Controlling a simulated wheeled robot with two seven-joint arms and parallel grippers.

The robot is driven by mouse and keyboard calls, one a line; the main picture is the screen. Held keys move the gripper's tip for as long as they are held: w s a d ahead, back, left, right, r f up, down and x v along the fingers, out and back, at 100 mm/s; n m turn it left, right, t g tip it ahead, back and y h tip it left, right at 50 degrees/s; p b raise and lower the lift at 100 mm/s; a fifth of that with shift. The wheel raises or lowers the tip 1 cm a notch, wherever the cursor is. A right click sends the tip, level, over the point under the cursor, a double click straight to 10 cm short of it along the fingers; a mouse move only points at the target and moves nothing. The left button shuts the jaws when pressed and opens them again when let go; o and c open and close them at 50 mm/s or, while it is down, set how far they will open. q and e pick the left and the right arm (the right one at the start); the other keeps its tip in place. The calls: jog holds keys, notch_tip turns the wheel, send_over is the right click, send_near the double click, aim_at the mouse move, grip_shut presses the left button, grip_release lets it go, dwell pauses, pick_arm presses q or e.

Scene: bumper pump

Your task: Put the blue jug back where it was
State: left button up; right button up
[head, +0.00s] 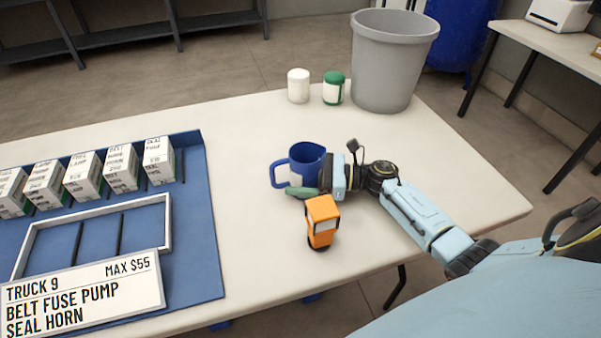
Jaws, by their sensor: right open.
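The blue jug (306,158) stands upright on the white table, right of its middle, with its handle (277,174) to the left. My right gripper (318,190) is at the jug's near right side, and its arm comes in from the right. The gripper is open; part of it covers the jug's lower right side. I cannot tell whether it touches the jug. My left gripper is not in view.
An orange device (321,222) stands just in front of my right gripper. A white can (298,86), a green-and-white can (333,88) and a grey bin (390,62) stand at the back. A blue tray (205,235) with boxes and a sign (85,295) lies left.

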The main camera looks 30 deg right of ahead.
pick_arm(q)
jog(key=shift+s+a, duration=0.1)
pick_arm(e)
jog(key=shift+r, duration=0.1)
jog(key=shift+r+p, duration=0.15)
jog(key=shift+p, duration=0.2)
jog(key=b+v, duration=0.1)
jog(key=v, duration=1)
jog(key=shift+s+d, duration=0.2)
jog(key=shift+d, duration=0.15)
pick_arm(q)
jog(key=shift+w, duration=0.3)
pick_arm(e)
jog(key=shift+d, duration=0.1)
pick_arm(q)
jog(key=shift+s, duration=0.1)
